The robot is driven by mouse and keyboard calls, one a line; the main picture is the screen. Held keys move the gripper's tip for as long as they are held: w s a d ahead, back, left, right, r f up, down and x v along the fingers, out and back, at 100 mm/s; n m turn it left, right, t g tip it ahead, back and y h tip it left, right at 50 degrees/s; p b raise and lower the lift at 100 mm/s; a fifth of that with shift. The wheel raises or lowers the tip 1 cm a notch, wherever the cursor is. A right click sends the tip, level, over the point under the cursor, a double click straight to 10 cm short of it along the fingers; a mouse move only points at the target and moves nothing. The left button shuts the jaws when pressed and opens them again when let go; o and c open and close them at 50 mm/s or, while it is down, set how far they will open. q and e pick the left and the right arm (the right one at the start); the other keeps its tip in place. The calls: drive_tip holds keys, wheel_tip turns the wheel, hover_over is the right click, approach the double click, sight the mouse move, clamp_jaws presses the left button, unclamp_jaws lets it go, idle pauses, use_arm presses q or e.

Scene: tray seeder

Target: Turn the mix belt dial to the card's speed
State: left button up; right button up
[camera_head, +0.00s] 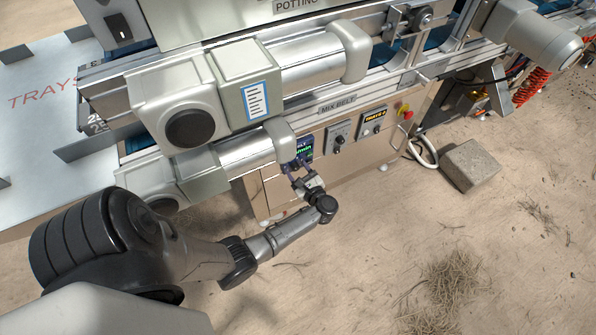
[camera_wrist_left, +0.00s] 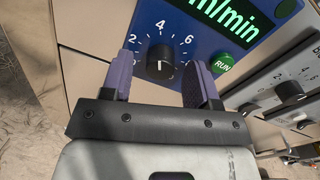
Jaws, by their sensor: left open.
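The black mix belt dial (camera_wrist_left: 160,66) sits on a blue panel (camera_wrist_left: 190,45) with 2, 4 and 6 readable around it. A pale mark shows on its face, but its exact direction is unclear. Above it, a green display (camera_wrist_left: 228,14) shows "m/min"; its number is out of the picture. My left gripper (camera_wrist_left: 159,80) is open, one purple finger on each side of the dial, with no clear contact. In the head view this gripper (camera_head: 297,167) is at the panel (camera_head: 305,143) and hides the dial. My right gripper is not in view.
A green RUN button (camera_wrist_left: 223,63) is close to the right finger. Grey panels with other knobs (camera_head: 340,139) and a red stop button (camera_head: 405,113) are further right. A blue-edged white card (camera_head: 256,101) on a motor housing is unreadable. A stone block (camera_head: 470,165) lies on the sand.

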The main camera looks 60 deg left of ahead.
use_arm(q)
drive_tip(key=shift+a, duration=0.1)
drive_tip(key=c, duration=0.9)
drive_tip(key=shift+f+m+b, duration=0.1)
drive_tip(key=shift+m+b, duration=0.25)
drive_tip(key=shift+m, duration=1.35)
drive_tip(key=m, duration=0.3)
drive_tip(key=shift+m, duration=0.3)
drive_tip(key=shift+m+p, duration=0.5)
drive_tip(key=shift+m, duration=1.3)
